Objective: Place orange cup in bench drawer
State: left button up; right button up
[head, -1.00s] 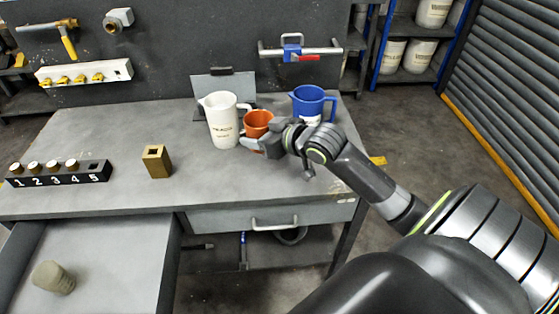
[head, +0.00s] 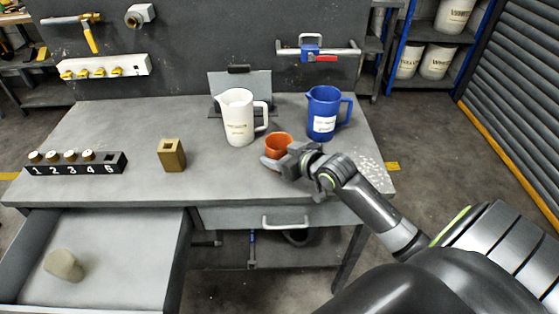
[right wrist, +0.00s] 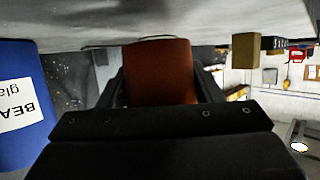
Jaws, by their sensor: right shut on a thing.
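The orange cup (head: 278,144) is on or just above the bench top, in front of the white pitcher; I cannot tell if it touches the bench. My right gripper (head: 277,159) is shut on it, and the cup fills the space between the fingers in the right wrist view (right wrist: 160,72). The gripper hides part of the cup's lower side. The bench drawer (head: 120,250) at the lower left is pulled open. It holds a grey-beige rounded object (head: 64,265). My left gripper is not in view.
A white pitcher (head: 238,118) and a blue pitcher (head: 323,115) stand behind the cup. A brass block (head: 172,155) and a numbered black rack (head: 75,166) are on the left of the bench (head: 225,175). A closed drawer (head: 235,218) is at right. The bench between cup and block is clear.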

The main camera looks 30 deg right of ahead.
jog(key=shift+f+p, duration=0.3)
jog(key=shift+f, duration=0.7)
jog(key=shift+f, duration=0.15)
jog(key=o, duration=1.1)
